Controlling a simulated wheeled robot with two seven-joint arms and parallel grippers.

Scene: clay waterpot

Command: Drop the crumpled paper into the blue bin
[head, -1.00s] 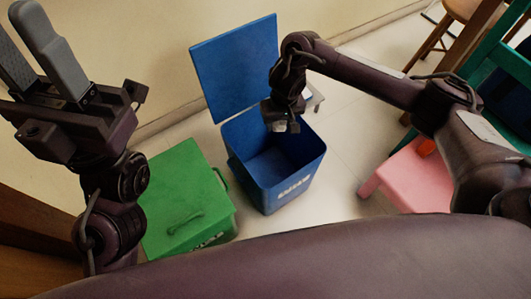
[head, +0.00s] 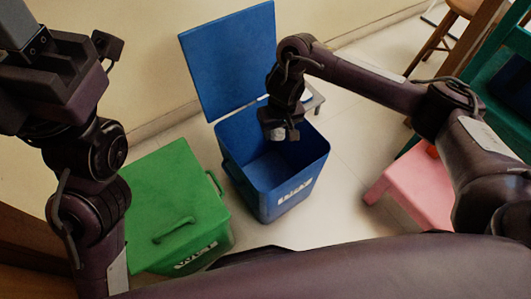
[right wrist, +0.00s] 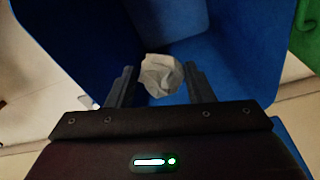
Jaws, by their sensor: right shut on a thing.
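The blue bin (head: 290,205) stands on the floor with its lid (head: 230,60) swung up at the back. My right gripper (head: 279,134) points down over the bin's opening. It is shut on the crumpled paper (right wrist: 161,75), a pale grey ball between the two fingers in the right wrist view. Behind the paper that view shows the bin's blue inside (right wrist: 225,60). In the head view the paper is mostly hidden by the gripper. My left gripper (head: 15,22) is at the top left, away from the bin, with its fingertips out of frame.
A green bin (head: 165,195) with its lid down stands left of the blue one. A pink stool (head: 415,185) is to the right, below a teal chair (head: 490,75). A wooden stool (head: 465,8) is at the back right.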

